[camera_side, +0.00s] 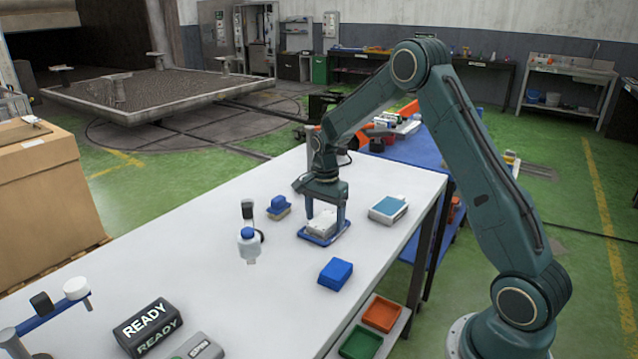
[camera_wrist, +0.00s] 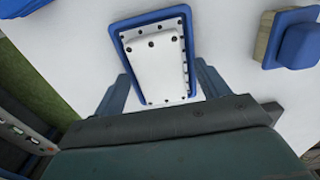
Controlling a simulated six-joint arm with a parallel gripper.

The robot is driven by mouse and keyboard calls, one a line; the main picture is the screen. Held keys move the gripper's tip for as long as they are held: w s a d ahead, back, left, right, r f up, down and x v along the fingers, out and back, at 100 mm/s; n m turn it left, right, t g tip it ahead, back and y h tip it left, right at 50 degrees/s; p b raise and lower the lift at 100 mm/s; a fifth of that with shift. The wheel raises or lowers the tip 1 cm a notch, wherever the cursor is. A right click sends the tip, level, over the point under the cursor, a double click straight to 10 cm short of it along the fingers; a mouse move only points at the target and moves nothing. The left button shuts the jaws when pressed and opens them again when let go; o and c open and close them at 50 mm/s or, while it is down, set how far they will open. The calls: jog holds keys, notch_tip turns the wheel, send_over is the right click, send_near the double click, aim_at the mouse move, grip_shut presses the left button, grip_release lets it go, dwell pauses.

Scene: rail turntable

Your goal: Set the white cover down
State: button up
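The white cover (camera_side: 321,222) is a pale block-like plate with dark screw heads. It lies within the blue-rimmed tray (camera_side: 322,242) on the white table. In the wrist view the cover (camera_wrist: 158,60) sits inside the blue rim (camera_wrist: 114,42), with a narrow gap along parts of its edge. My gripper (camera_side: 325,220) is low over the tray, pointing down, with one finger on each side of the cover. In the wrist view its fingers (camera_wrist: 163,85) stand apart from the cover's sides, so it looks open. Whether the cover is fully flat is hard to tell.
A blue block on a tan base (camera_side: 278,208) and a bottle-like fixture (camera_side: 249,241) stand left of the tray. A white box with a blue top (camera_side: 388,209) is right, and a blue block (camera_side: 335,273) is in front. The READY sign (camera_side: 147,326) stands near the front.

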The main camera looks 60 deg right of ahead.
aim_at(325, 221)
jog(key=shift+r, duration=0.15)
notch_tip(325, 221, up, 12)
dwell(0.9)
dwell(0.4)
jog(key=s+a+r+n+t, duration=0.3)
jog(key=s+a+r+n, duration=0.5)
jog(key=s+a+r, duration=0.35)
jog(key=s+a+f+n+t, duration=0.1)
jog(key=s+a+n, duration=0.1)
jog(key=s+n, duration=0.3)
jog(key=s+a+f+n+t, duration=0.1)
jog(key=s+a+n, duration=0.2)
jog(key=s, duration=0.8)
jog(key=shift+s+a+n+t, duration=0.25)
jog(key=shift+s+n+t, duration=0.1)
jog(key=shift+n, duration=0.65)
